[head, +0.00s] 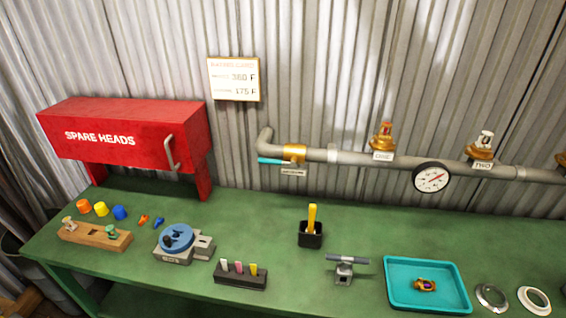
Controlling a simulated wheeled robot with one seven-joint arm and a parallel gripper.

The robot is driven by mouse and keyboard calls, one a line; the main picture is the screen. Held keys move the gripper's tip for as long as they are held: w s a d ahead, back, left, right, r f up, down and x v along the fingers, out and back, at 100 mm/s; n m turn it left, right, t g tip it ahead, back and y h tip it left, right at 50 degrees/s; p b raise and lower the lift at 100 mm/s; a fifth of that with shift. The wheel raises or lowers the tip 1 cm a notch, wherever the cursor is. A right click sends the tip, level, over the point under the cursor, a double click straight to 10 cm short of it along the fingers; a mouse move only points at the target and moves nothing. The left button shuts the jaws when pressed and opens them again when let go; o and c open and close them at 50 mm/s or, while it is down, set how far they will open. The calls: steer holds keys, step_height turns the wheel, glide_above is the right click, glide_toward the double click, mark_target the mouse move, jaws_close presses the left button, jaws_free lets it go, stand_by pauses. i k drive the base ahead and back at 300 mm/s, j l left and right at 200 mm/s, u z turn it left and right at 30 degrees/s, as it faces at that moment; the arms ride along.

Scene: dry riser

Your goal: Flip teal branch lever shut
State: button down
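The teal branch lever (270,160) is on a brass valve (294,152) near the left end of the grey pipe on the back wall. The lever points left, roughly along the pipe, just below the pipe's elbow. A small label (293,172) hangs under the valve; its text is too small to read. Nothing touches the lever. My gripper does not show in the head view.
A red "SPARE HEADS" cabinet (130,130) stands left of the lever. The green bench (250,207) below holds a black cup (311,235), a blue round fixture (177,238) and a teal tray (395,300). The bench just below the lever is clear. A gauge (431,177) sits right.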

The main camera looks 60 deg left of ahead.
mark_target(263, 161)
steer(key=u, duration=1.7)
steer(key=i+j+u, duration=0.1)
steer(key=i+j, duration=0.2)
steer(key=j, duration=0.2)
steer(key=i+j, duration=0.25)
steer(key=j, duration=0.15)
steer(key=i+j, duration=0.2)
steer(key=j, duration=0.15)
steer(key=k+u, duration=0.25)
steer(key=i+z, duration=0.25)
